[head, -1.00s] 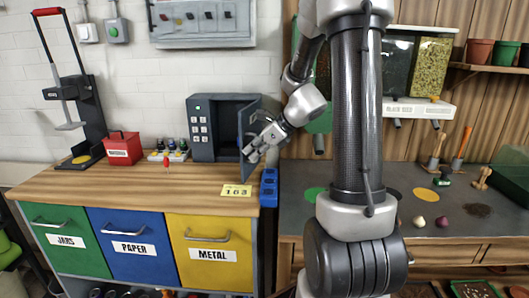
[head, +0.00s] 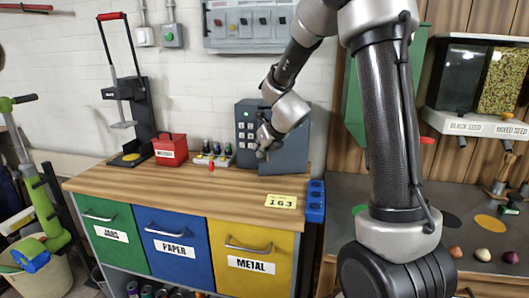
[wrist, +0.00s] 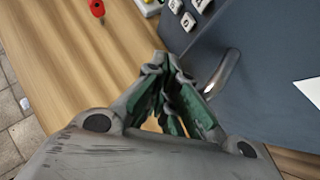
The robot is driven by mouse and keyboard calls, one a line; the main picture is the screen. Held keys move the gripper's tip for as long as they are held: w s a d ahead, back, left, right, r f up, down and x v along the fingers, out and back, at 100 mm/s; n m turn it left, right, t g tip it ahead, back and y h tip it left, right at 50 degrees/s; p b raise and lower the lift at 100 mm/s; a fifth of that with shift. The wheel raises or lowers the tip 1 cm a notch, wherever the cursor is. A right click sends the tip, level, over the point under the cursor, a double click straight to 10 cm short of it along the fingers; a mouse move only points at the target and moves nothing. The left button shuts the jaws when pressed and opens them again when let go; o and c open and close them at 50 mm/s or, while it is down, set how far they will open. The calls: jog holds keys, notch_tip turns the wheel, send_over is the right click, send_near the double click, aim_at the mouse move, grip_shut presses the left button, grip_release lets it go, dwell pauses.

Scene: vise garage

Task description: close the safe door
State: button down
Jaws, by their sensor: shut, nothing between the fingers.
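The dark blue-grey safe (head: 247,112) stands on the wooden counter, with its keypad on the left of the front. Its door (head: 293,152) is swung in against the front, partly hidden behind my gripper (head: 262,154). It looks shut or nearly shut; I cannot tell whether it is flush. In the wrist view the door (wrist: 268,60) fills the right side, with a silver handle (wrist: 226,74). My gripper (wrist: 168,62) is shut and empty, close in front of the safe near the keypad and left of the handle. I cannot tell whether it touches.
A red box (head: 171,150) and a rack of small bottles (head: 212,156) sit left of the safe. A yellow 163 tag (head: 281,201) and a blue block (head: 315,201) are at the counter's right front. The counter before the safe is mostly clear.

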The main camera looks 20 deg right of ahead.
jog(key=shift+w+d, duration=0.15)
jog(key=shift+w, duration=1.1)
jog(key=shift+w+d, duration=0.15)
jog(key=shift+w, duration=1.1)
